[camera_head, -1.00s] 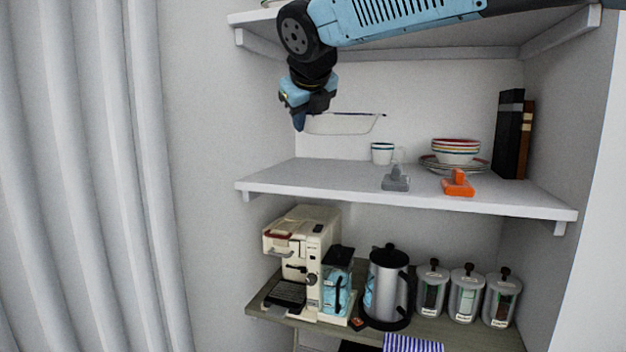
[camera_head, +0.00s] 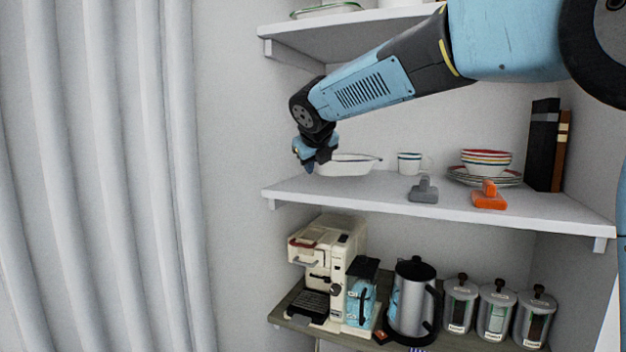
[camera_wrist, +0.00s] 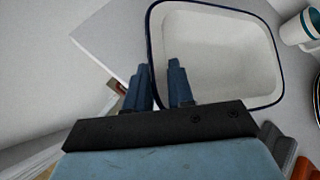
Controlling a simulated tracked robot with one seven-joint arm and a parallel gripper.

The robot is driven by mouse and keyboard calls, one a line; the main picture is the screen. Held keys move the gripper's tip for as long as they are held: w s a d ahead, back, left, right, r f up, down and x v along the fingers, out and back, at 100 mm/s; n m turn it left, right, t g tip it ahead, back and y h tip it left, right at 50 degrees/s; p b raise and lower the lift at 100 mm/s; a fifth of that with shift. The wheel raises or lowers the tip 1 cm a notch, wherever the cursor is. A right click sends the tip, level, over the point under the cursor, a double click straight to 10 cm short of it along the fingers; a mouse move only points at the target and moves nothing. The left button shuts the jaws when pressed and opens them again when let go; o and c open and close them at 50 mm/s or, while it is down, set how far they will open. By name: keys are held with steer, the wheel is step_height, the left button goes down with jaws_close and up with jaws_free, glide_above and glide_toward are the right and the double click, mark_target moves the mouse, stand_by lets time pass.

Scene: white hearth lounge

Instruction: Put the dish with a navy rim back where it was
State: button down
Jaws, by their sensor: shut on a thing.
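The dish with a navy rim (camera_head: 350,166) is white and rectangular, near the left end of the middle shelf (camera_head: 390,190). It looks level and empty, at or just above the shelf surface; I cannot tell if it touches. My gripper (camera_head: 312,166) is at its left end, reaching down from above. In the wrist view the dish (camera_wrist: 222,55) shows its white inside, and my gripper (camera_wrist: 160,80) is shut on its near left wall, one finger on each side of the rim.
Right of the dish stand a white mug (camera_head: 409,163), a grey object (camera_head: 423,190), an orange object (camera_head: 489,196), stacked bowls (camera_head: 486,160) on plates and upright books (camera_head: 541,145). An upper shelf (camera_head: 345,28) overhangs. A coffee machine (camera_head: 325,260) and kettle (camera_head: 412,295) stand below.

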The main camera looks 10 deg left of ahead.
mark_target(313, 193)
steer(key=shift+w+a+f, duration=0.2)
steer(key=shift+w+f, duration=0.05)
steer(key=shift+f, duration=0.15)
step_height(313, 193, down, 3)
steer(key=shift+w+f, duration=0.1)
steer(key=shift+f, duration=0.05)
steer(key=c, duration=1.3)
jaws_free()
steer(key=shift+o, duration=0.2)
steer(key=v, duration=1.2)
